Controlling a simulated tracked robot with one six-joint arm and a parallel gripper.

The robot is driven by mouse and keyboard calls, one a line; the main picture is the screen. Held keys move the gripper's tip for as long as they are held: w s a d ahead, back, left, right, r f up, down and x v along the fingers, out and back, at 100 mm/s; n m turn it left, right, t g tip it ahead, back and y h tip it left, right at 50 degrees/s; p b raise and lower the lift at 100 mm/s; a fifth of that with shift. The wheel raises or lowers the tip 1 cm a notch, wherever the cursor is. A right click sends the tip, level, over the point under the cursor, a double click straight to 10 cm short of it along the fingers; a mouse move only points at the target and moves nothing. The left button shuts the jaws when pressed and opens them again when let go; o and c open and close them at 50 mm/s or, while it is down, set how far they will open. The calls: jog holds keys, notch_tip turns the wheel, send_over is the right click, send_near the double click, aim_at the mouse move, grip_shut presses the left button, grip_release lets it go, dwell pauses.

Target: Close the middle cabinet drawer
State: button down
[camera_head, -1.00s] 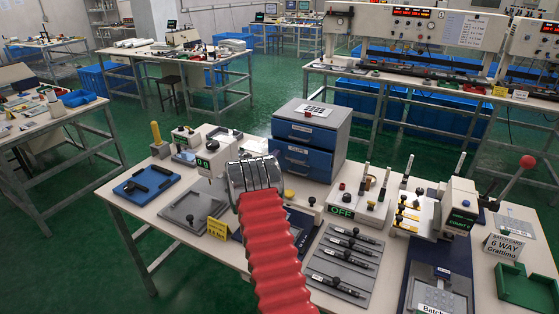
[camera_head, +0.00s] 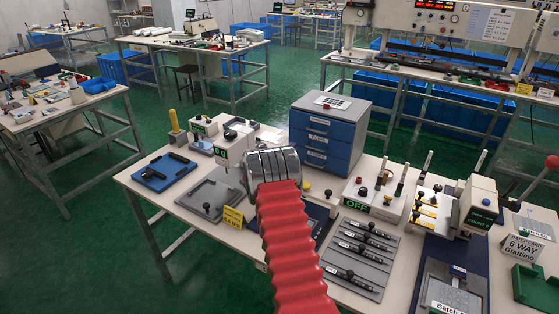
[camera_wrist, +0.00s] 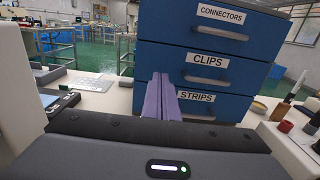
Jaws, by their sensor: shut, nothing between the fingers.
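The blue-grey cabinet (camera_head: 346,113) stands on the workbench, with three blue drawers facing left-front. In the wrist view, the top drawer (camera_wrist: 255,18) reads CONNECTORS, the middle drawer (camera_wrist: 165,64) CLIPS and the bottom drawer (camera_wrist: 234,105) STRIPS. The middle drawer's front looks about level with the other two; a small gap cannot be ruled out. My gripper (camera_wrist: 162,80) has its purple fingers shut together and empty, in front of the middle and lower drawers, left of the CLIPS label. Contact cannot be told. In the head view my arm's red sleeve and wrist hide the fingers.
A blue tray (camera_head: 163,174), a yellow-knobbed post (camera_head: 175,127) and a small display unit (camera_head: 234,150) stand left of the cabinet. An OFF switch box (camera_head: 365,199) and a grey rack with several dark tools (camera_head: 374,257) sit to the right and front.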

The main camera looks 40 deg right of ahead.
jog(key=v, duration=1)
jog(key=shift+r, duration=0.1)
jog(key=s+a+r+m+g+y, duration=0.5)
jog(key=s+a+r+m, duration=0.8)
jog(key=s, duration=0.4)
jog(key=s+a+m+t+y, duration=0.1)
jog(key=s+a+m+y, duration=0.2)
jog(key=s+a, duration=0.3)
jog(key=s+a+r+m+t+y, duration=0.1)
jog(key=s+a+y, duration=0.4)
jog(key=a, duration=1)
jog(key=s+a+r+m+t+y, duration=0.1)
jog(key=s+a+m+t+y, duration=0.2)
jog(key=s+a, duration=0.5)
jog(key=a+m+y, duration=0.1)
jog(key=a, duration=0.2)
jog(key=shift+a+r+m, duration=0.2)
jog(key=shift+r+m, duration=0.05)
jog(key=shift+m, duration=0.05)
